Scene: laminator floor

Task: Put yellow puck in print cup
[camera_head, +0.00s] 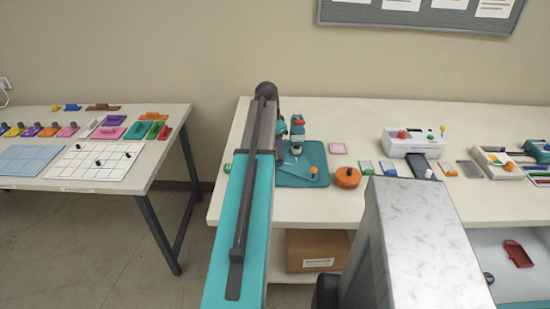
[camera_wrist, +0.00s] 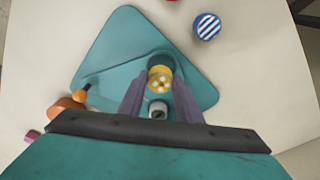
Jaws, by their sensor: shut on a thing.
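The yellow puck (camera_wrist: 160,73), with a pale pattern on its face, sits between the purple fingertips of my gripper (camera_wrist: 160,82) in the wrist view. My gripper is shut on it. The puck is over or at the teal press, with a rounded teal part just beyond it; I cannot tell whether it touches the press. A small grey-white part with a dark centre (camera_wrist: 158,110) shows between the fingers, nearer the wrist. I cannot clearly make out the print cup. In the head view the teal press (camera_head: 312,158) stands right of my arm, which hides the puck.
A blue-and-white striped disc (camera_wrist: 207,26) lies off the plate in the wrist view. A white machine (camera_head: 410,143) stands farther right.

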